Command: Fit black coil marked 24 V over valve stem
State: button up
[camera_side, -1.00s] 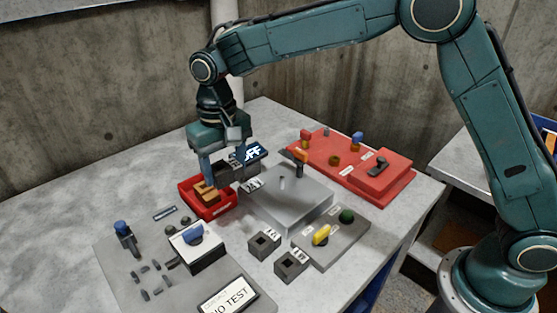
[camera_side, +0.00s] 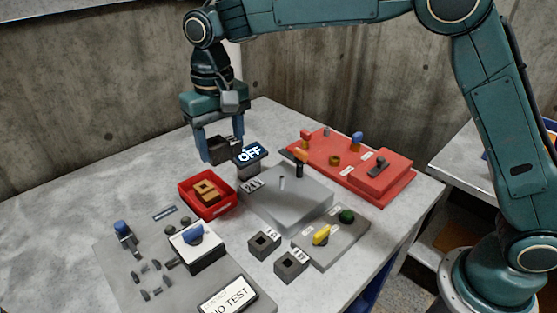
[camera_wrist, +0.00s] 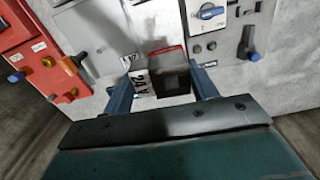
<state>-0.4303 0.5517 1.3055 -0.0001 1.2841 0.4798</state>
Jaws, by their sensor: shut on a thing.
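My gripper (camera_side: 221,150) is shut on a black coil (camera_side: 222,149) and holds it above the table, behind the red tray. In the wrist view the coil (camera_wrist: 173,82) sits between the fingers. It has a dark square opening and a pale label whose lettering looks like 24 V. The valve stem (camera_side: 282,183) stands upright on a grey block (camera_side: 300,203), to the right of and nearer the camera than my gripper. The coil is apart from the stem. Two more dark coils with square holes, one (camera_side: 265,243) and another (camera_side: 290,266), sit on the table in front of the block.
The red tray (camera_side: 222,211) holds brown blocks. An OFF display (camera_side: 250,154) stands close to the right of my gripper. An orange-handled lever (camera_side: 298,158) rises behind the stem. A red panel (camera_side: 330,152) lies at the back right. A grey board with a blue knob (camera_side: 193,235) is in front.

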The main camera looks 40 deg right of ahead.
jog(key=shift+d+f+m, duration=0.2)
jog(key=shift+d+m, duration=0.4)
jog(key=s+d+f+m, duration=0.1)
jog(key=d+f+m, duration=0.1)
jog(key=d+m, duration=0.4)
jog(key=s+d+f+m, duration=0.2)
jog(key=d+m, duration=0.4)
jog(key=m, duration=0.4)
jog(key=shift+d+f, duration=0.2)
jog(key=shift+d, duration=0.15)
jog(key=shift+f, duration=0.2)
send_over(285, 190)
jog(key=shift+f, duration=2.7)
jog(key=shift+f, duration=2.35)
jog(key=o, duration=1.1)
jog(key=shift+o, duration=0.2)
